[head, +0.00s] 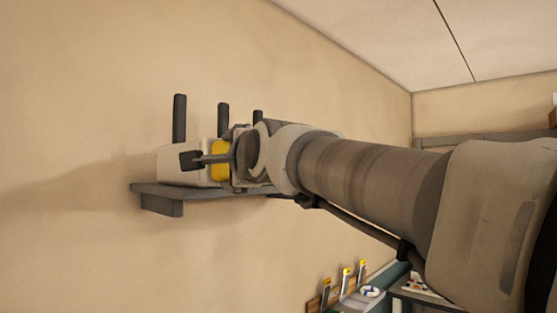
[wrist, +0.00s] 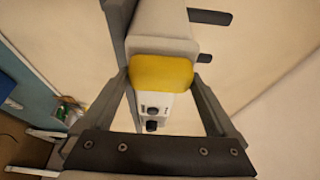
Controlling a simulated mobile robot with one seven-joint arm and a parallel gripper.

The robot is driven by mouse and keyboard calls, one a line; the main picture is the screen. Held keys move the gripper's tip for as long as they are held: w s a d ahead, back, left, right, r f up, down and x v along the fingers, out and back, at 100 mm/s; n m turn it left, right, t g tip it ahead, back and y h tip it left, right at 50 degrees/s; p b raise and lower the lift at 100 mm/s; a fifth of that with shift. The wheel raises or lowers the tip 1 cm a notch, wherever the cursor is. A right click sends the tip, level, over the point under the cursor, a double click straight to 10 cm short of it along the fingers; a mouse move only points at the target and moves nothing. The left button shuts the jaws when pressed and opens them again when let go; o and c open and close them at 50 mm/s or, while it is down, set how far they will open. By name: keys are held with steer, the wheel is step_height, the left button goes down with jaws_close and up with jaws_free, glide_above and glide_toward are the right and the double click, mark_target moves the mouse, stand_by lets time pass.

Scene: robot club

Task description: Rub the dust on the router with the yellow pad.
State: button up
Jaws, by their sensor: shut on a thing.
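The router is a pale box (head: 178,166) with dark upright antennas, on a dark wall shelf (head: 160,192) in the head view. My gripper (head: 215,160) is at the router's right part, shut on the yellow pad (head: 220,161). In the wrist view the pad (wrist: 162,72) sits between the two fingers of my gripper (wrist: 162,76), with the router (wrist: 165,28) just beyond it. The pad is up close to the router; I cannot tell whether they touch. I cannot make out dust. My gripper and wrist hide the router's right part in the head view.
A white part with dark knobs (wrist: 152,108) shows below the pad in the wrist view; I cannot tell what it belongs to. The beige wall is close behind the shelf. Low at right, a rack with yellow-topped items (head: 345,282) stands beside a table (head: 425,295).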

steer(key=shift+w+a, duration=0.3)
steer(key=shift+a, duration=0.05)
steer(key=shift+w+d+f+b, duration=0.15)
steer(key=shift+w+d+b, duration=0.15)
steer(key=shift+w+d+r+b, duration=0.25)
steer(key=shift+w+d+b, duration=0.5)
steer(key=shift+w+d, duration=0.4)
steer(key=shift+a, duration=0.15)
steer(key=s+a+p, duration=0.1)
steer(key=p, duration=0.1)
steer(key=shift+s+a+r+p, duration=0.15)
steer(key=shift+s+r+p, duration=0.05)
steer(key=shift+p, duration=0.1)
steer(key=shift+s+a+f, duration=0.3)
steer(key=shift+s+a, duration=0.45)
